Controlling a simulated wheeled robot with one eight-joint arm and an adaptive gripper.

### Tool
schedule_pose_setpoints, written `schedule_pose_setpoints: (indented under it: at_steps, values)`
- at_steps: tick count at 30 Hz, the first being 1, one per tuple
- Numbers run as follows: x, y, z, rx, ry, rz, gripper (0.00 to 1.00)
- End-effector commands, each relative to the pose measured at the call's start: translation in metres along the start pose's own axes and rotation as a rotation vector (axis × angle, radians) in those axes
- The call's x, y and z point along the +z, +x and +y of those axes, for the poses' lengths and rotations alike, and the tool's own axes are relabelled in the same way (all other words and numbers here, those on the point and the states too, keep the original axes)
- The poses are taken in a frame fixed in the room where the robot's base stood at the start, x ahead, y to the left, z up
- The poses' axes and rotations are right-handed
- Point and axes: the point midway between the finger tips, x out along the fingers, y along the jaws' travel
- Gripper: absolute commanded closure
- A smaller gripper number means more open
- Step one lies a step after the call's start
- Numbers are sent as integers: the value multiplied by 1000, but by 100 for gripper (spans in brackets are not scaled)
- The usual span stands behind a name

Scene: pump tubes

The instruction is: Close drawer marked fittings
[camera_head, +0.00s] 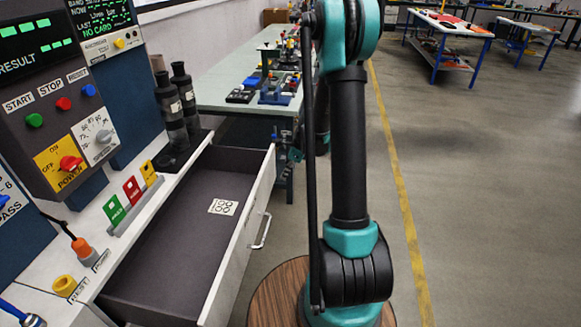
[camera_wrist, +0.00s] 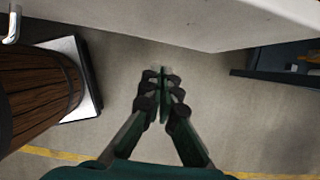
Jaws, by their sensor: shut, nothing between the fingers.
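An open drawer (camera_head: 180,240) juts out from the light bench at the left of the head view, with a dark interior. A pale label with ring-like marks (camera_head: 223,207) lies on its floor. Its white front (camera_head: 240,255) carries a metal bar handle (camera_head: 262,231). No "fittings" marking is readable. In the wrist view, a pale panel (camera_wrist: 200,22), probably the drawer front, crosses the top, with a metal handle end (camera_wrist: 13,24) at the upper left. My gripper (camera_wrist: 162,75) is shut and empty, just below the panel in the picture. My arm mostly hides the gripper in the head view.
A control panel with buttons (camera_head: 60,105) stands behind the drawer at left. Dark cylinders (camera_head: 172,115) stand on the bench near the drawer's far end. A workbench with blue tools (camera_head: 225,85) lies beyond. Open floor (camera_head: 480,200) with a yellow line is at right.

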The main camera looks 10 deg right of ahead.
Motion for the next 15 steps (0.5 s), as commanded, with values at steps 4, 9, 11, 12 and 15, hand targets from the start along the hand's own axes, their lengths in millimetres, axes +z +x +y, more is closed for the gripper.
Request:
schedule_pose_setpoints:
  at_steps: [4,9,11,12,15]
  values:
    - [22,7,1,2,-4,-1,100]
    - [32,11,1,1,-2,0,100]
    - [34,11,1,1,-2,0,100]
    - [34,11,1,1,-2,0,100]
    - [34,11,1,1,-2,0,100]
